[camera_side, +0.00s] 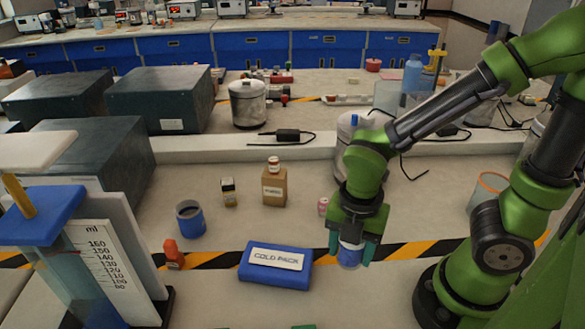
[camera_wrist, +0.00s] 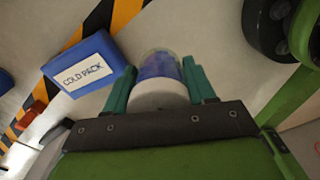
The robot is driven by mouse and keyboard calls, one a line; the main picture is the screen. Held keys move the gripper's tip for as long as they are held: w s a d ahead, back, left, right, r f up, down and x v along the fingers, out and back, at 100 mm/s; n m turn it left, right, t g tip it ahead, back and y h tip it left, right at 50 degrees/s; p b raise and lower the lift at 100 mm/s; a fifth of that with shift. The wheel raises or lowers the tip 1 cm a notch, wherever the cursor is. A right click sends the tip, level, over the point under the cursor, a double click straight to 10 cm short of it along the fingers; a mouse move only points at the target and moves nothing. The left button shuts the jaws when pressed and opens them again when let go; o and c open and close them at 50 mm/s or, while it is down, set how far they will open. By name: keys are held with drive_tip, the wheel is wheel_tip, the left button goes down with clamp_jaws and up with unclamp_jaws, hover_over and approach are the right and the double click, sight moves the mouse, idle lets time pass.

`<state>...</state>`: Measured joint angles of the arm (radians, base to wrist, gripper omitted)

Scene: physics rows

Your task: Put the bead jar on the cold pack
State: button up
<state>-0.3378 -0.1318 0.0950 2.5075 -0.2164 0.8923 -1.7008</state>
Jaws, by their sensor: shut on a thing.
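The bead jar (camera_side: 349,258) is a clear jar with blue contents. It also shows in the wrist view (camera_wrist: 158,66), with a pale lid or end toward my palm. My gripper (camera_side: 352,248) is shut on it, a teal finger on either side, and points down. The fingers hide part of the jar. The cold pack (camera_side: 275,281) is a blue flat block with a white label reading COLD PACK. It lies flat on the bench, left of the jar and apart from it, and shows in the wrist view (camera_wrist: 108,50). Its top is clear. I cannot tell whether the jar touches the bench.
Bare bench lies between jar and pack.

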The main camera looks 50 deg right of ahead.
hover_over(277, 260)
drive_tip(key=shift+s+d+f, duration=0.1)
drive_tip(key=shift+s+f, duration=0.15)
drive_tip(key=shift+f, duration=0.4)
drive_tip(key=shift+w+f, duration=0.2)
drive_tip(key=shift+f, duration=0.7)
drive_tip(key=shift+w+f, duration=0.15)
drive_tip(key=shift+f, duration=0.75)
drive_tip(key=o, duration=1.1)
drive_tip(key=shift+f, duration=0.15)
